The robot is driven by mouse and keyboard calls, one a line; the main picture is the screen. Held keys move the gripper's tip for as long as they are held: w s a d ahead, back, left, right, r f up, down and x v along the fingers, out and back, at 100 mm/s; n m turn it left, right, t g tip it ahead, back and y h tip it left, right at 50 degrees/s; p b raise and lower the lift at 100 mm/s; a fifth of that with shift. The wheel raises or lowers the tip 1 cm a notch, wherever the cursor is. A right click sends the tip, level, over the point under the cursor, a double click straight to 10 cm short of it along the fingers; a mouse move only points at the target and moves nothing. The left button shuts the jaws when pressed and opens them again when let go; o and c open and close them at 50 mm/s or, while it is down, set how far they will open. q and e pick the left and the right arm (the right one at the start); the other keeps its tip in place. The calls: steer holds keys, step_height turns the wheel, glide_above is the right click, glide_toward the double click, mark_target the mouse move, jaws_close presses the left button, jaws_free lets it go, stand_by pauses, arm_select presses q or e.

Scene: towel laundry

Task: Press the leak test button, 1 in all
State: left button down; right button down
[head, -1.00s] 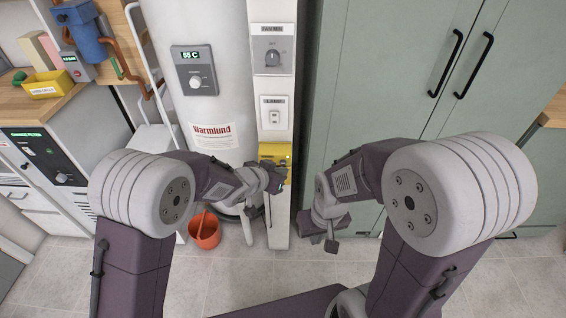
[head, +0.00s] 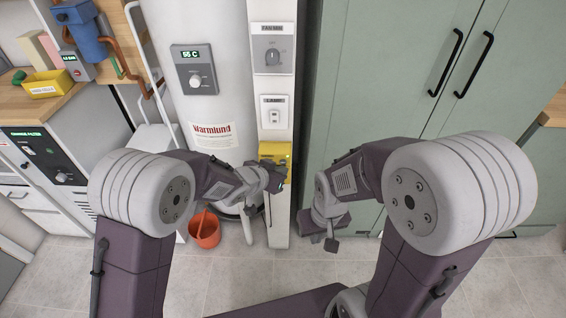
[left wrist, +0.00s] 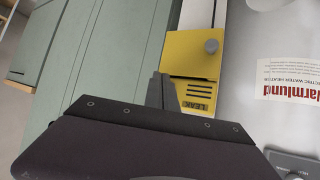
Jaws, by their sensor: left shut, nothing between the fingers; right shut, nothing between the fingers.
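A yellow box (head: 275,149) is mounted low on the white post, beside the water heater. In the left wrist view the yellow box (left wrist: 183,58) carries a LEAK label (left wrist: 197,106), dark slots and a round grey button or knob (left wrist: 211,46). My left gripper (head: 279,182) is shut and empty, in front of the box's lower part. Its fingers (left wrist: 160,84) overlap the box's edge, beside the slots and apart from the round grey part; I cannot tell whether they touch the box. My right gripper (head: 332,244) is shut and empty, low in front of the green cabinet.
Above the box, the post (head: 273,204) carries a dial panel (head: 272,50) and a small switch (head: 274,117). The white water heater (head: 213,111) stands left, the green cabinet (head: 395,75) right. An orange bucket (head: 205,231) is on the floor.

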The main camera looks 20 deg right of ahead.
stand_by(0.7)
arm_select(q)
steer(key=shift+w+d+p, duration=0.15)
steer(key=shift+w+p, duration=0.25)
steer(key=shift+p, duration=0.05)
steer(key=shift+w+d+p, duration=0.1)
steer(key=shift+w+p, duration=0.25)
steer(key=shift+p, duration=0.05)
stand_by(0.4)
steer(key=shift+s, duration=0.1)
steer(key=shift+s+a+b, duration=0.2)
steer(key=shift+s+b, duration=0.2)
steer(key=shift+s, duration=0.25)
